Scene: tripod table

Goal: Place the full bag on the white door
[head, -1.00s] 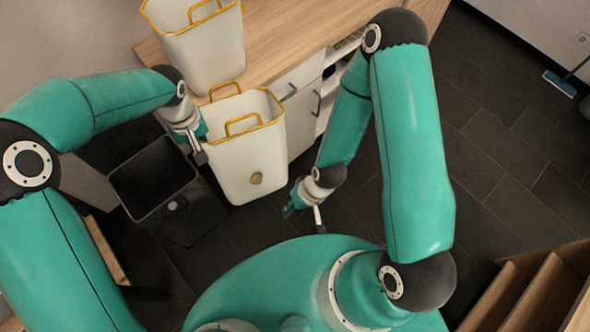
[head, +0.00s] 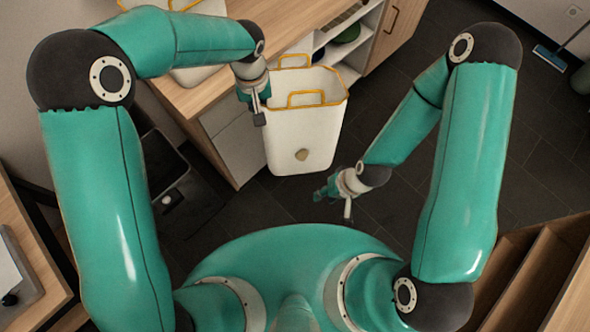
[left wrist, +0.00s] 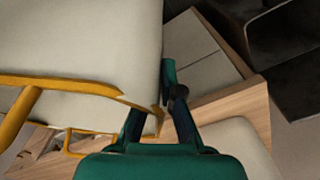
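A white bag (head: 305,130) with yellow-orange rim and handles hangs in front of me in the head view, upright and above the dark floor. My left gripper (head: 258,112) is at its left upper edge and appears shut on its wall. In the left wrist view the bag (left wrist: 85,35) fills the upper left, against the fingers (left wrist: 168,95). Its contents cannot be made out. My right gripper (head: 334,196) is empty, below and right of the bag, fingers apart. A pale cabinet front (head: 238,145) shows behind the bag; I cannot tell whether it is the white door.
A second white bag (head: 195,75) stands on the wooden counter (head: 200,97), partly behind my left arm. Open shelves (head: 345,52) and a wooden door (head: 395,35) lie behind. A dark bin (head: 165,170) is at left, a wooden shelf unit (head: 530,270) at lower right.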

